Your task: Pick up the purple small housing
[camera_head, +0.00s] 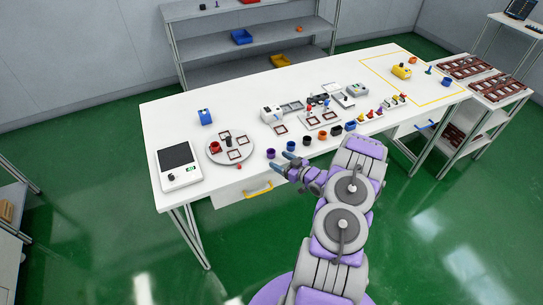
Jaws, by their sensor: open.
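The purple small housing (271,153) is a short dark purple cup standing upright near the front edge of the white table (230,182). It is at the left end of a row of similar small housings. My gripper (281,162) is open, with its fingertips at the table's front edge, just right of and nearer than the purple housing in the picture. Nothing is seen between the jaws. I cannot tell how high the fingertips are above the table.
A blue housing (291,146), a black housing (307,140) and an orange housing (322,135) continue the row rightward. A round grey turntable (247,143) with square frames lies to the left. A small red part (239,167) is near the edge. A yellow drawer handle (258,188) juts out below.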

